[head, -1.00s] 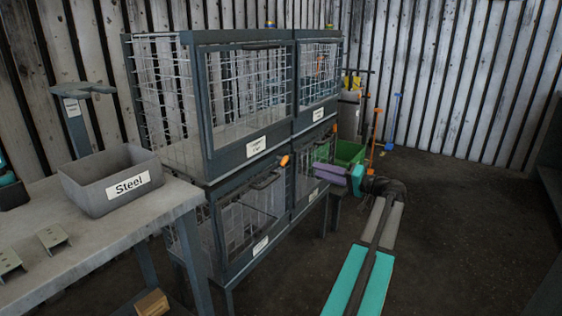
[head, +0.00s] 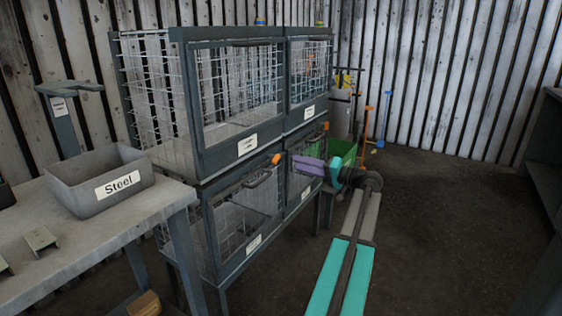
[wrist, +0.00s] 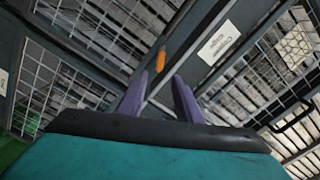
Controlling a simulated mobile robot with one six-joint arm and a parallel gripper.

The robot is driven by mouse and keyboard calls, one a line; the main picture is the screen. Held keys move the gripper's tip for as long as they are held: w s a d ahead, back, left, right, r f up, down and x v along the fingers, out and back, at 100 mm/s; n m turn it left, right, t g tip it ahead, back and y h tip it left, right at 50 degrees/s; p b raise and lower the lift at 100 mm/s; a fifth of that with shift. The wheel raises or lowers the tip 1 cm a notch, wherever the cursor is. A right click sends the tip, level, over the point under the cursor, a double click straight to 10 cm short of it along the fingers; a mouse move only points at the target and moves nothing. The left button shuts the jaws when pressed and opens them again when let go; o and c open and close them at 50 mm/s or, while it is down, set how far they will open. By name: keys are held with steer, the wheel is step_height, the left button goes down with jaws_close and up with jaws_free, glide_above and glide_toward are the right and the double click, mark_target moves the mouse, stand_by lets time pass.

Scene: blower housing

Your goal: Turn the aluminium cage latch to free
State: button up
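Wire cages (head: 197,160) with dark frames stand stacked in two rows. One orange latch (head: 276,159) sits at the top right of the lower left cage door, and another orange latch (head: 326,125) sits at the lower right door. I cannot read which cage is aluminium. My gripper (head: 297,163) is in front of the cages, just right of the nearer latch. In the wrist view my gripper (wrist: 160,76) has its purple fingers apart and empty. An orange latch (wrist: 160,61) shows beyond the fingertips, between them; I see no contact.
A white label (wrist: 217,43), seemingly starting "Co", is on the frame beside the latch in the wrist view. A black door handle (wrist: 292,117) is at right. A Steel bin (head: 98,180) stands on the left table (head: 110,232). A green bin (head: 343,150) is behind my gripper. Floor at right is clear.

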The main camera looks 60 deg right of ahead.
mark_target(279, 158)
steer(key=w+b, duration=0.1)
steer(key=w, duration=0.8)
steer(key=shift+c, duration=0.4)
jaws_close()
